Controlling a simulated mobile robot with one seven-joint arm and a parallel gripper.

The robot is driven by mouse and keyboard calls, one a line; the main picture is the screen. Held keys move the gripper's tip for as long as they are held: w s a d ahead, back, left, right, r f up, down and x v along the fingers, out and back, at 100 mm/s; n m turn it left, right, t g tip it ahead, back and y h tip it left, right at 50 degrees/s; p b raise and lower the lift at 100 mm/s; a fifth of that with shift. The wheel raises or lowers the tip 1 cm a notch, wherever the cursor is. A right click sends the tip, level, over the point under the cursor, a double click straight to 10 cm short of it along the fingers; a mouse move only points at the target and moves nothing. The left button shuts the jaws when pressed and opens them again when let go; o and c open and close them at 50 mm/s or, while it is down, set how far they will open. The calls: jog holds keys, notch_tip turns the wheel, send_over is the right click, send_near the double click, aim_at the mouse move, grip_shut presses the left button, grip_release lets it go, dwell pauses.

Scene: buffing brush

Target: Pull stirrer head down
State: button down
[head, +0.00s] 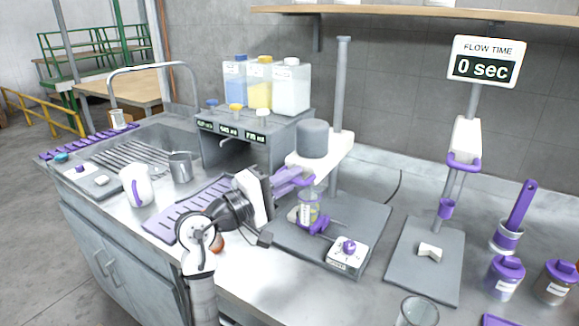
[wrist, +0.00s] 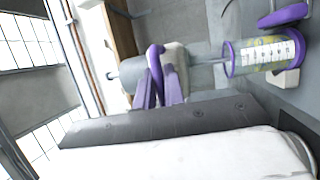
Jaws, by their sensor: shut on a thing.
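The stirrer head (head: 320,160) is a white block with a grey motor cylinder (head: 313,139) on top, mounted on a tall grey post (head: 341,85). In the wrist view the stirrer head (wrist: 175,56) appears sideways, with a purple handle loop (wrist: 154,62) at its side. My gripper (head: 296,177) reaches in from the left with its lavender fingers shut on the handle; the fingers also show in the wrist view (wrist: 170,90). A clear beaker (head: 308,207) with yellowish contents stands in a purple holder below the head. My fingers partly hide the space between head and beaker.
A control box with a purple knob (head: 348,248) sits on the stand's grey base (head: 285,237). A purple rack (head: 180,215) and white jug (head: 136,186) are at left. Purple-lidded jars (head: 505,278) and an empty glass (head: 419,311) are at right.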

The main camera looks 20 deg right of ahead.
jog(key=shift+f, duration=1.2)
jog(key=c, duration=1.8)
grip_release()
jog(key=shift+f, duration=0.1)
jog(key=shift+a+b, duration=0.15)
jog(key=shift+b, duration=0.15)
jog(key=b+v, duration=0.3)
jog(key=v, duration=1)
jog(key=shift+s+a, duration=0.1)
jog(key=shift+a, duration=0.2)
